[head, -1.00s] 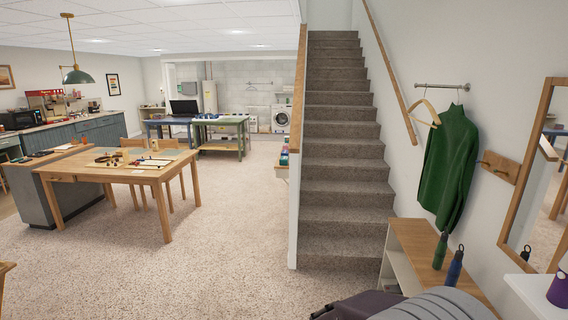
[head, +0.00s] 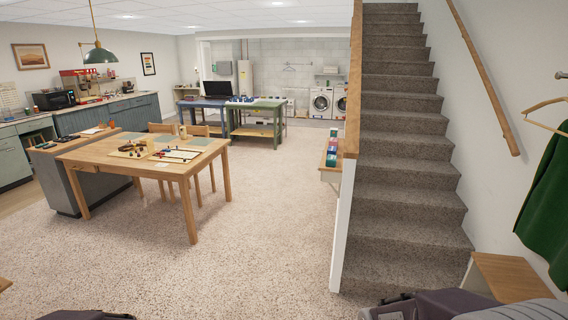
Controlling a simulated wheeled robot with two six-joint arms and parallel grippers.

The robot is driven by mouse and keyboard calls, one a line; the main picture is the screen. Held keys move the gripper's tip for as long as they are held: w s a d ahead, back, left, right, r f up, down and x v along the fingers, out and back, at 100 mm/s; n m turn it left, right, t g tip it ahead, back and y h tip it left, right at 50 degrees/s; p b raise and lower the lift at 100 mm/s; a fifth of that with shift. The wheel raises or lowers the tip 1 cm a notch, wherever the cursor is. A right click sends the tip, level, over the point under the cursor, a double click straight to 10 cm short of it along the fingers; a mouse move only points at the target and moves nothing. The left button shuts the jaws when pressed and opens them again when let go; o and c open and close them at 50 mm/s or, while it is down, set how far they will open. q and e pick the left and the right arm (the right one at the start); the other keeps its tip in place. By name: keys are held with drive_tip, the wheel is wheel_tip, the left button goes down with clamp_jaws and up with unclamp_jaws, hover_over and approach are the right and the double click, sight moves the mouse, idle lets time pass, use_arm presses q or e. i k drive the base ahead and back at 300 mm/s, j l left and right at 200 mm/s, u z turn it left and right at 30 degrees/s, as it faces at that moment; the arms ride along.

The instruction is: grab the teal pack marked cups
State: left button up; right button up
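No pack with a readable "cups" mark shows. Several small boxes or packs (head: 332,150) in teal or green, red and white stand in a row on a small wooden wall shelf (head: 330,176) beside the stairs. They are too small to read from here. Neither gripper is in view; only dark parts of my own body show along the bottom edge.
A wooden table (head: 80,158) with board games stands at left, chairs behind it. Blue and green workbenches (head: 256,104) are farther back. Carpeted stairs (head: 405,190) rise at right, beside a low bench (head: 508,276). The carpet (head: 265,235) between table and stairs is clear.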

sight(331, 160)
drive_tip(key=i, duration=1.5)
drive_tip(key=i+j+z, duration=0.1)
drive_tip(key=i, duration=1.45)
drive_tip(key=i+j+z, duration=0.15)
drive_tip(key=i+z, duration=0.25)
drive_tip(key=i, duration=0.15)
drive_tip(key=i+j+z, duration=0.75)
drive_tip(key=i, duration=0.25)
drive_tip(key=j, duration=0.1)
